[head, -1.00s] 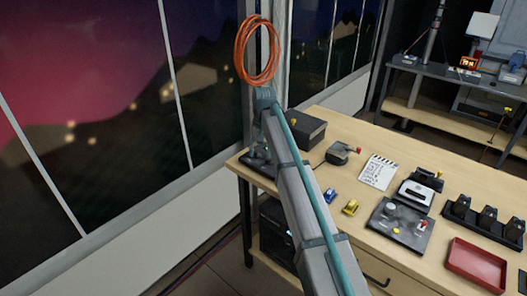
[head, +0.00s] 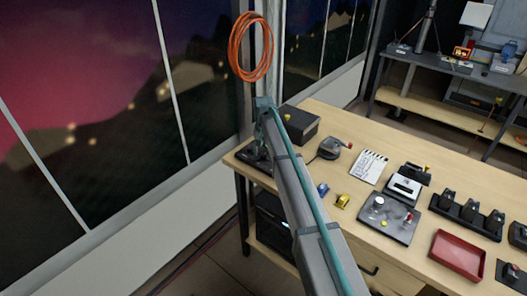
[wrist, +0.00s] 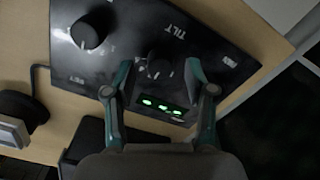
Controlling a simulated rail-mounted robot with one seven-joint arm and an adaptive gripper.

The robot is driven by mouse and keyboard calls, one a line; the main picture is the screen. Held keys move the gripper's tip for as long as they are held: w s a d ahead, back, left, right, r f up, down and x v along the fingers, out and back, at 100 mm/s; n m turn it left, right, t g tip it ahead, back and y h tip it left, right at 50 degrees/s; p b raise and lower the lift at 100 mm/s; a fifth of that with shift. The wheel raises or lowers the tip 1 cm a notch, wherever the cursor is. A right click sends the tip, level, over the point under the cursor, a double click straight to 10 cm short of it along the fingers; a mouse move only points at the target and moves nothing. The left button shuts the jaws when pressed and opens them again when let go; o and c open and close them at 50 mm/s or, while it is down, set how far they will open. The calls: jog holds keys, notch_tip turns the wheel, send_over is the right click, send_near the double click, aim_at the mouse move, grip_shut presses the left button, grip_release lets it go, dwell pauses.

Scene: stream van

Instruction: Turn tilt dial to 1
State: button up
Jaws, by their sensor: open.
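The black control panel (wrist: 215,45) with white lettering fills much of the wrist view. The dark round tilt dial (wrist: 160,58) sits near the word TILT. My gripper (wrist: 157,72) is open, with one fingertip to each side of this dial in the picture. I cannot tell whether the fingers touch it. A second black knob (wrist: 90,27) with a white mark stands to the left. Small green lit indicators (wrist: 158,104) show below the dial. The tilt dial's pointer and scale are too dark to read. In the head view, my arm reaches the table's far left corner.
An orange cable coil (head: 250,46) hangs by the window. A dark round object (wrist: 22,108) lies left of the panel.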

jog(key=shift+f, duration=0.65)
grip_shut()
jog(key=shift+n, duration=0.3)
jog(key=n+b, duration=0.2)
jog(key=n, duration=0.3)
jog(key=n+b, duration=0.2)
jog(key=n, duration=0.4)
jog(key=shift+n, duration=0.3)
dwell(0.3)
